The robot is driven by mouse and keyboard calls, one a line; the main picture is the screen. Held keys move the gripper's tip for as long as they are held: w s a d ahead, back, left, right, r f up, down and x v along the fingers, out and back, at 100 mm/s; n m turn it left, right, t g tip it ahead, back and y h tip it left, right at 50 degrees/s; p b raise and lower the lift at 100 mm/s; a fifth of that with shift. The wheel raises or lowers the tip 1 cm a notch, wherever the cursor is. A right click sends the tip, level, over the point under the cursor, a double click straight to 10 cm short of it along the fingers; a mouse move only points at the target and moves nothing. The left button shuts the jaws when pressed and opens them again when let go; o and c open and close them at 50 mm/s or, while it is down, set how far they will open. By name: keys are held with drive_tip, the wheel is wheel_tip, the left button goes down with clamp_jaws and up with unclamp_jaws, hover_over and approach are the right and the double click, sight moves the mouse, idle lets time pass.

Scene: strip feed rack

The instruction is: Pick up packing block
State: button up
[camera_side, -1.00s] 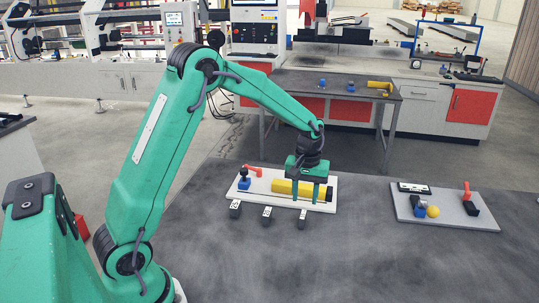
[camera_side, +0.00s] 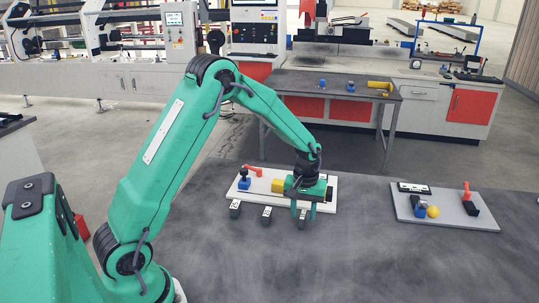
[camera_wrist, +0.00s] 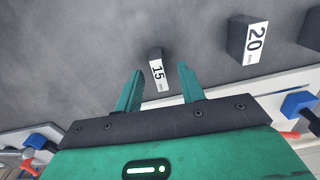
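Three small dark packing blocks with white number labels stand in a row in front of the white plate in the side view: a left one (camera_side: 235,211), a middle one (camera_side: 267,216) and a right one (camera_side: 302,216). In the wrist view, the block marked 15 (camera_wrist: 157,69) shows just past and between the fingertips. The block marked 20 (camera_wrist: 247,42) is to its right, and a third block is cut off at the right edge. My gripper (camera_side: 303,213) is open and low at the right block; its fingertips also show in the wrist view (camera_wrist: 160,72).
A grey plate (camera_side: 470,220) with small parts lies at the right. The dark table in front of the blocks is clear.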

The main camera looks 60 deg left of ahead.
drive_tip(key=shift+f, duration=0.8)
clamp_jaws()
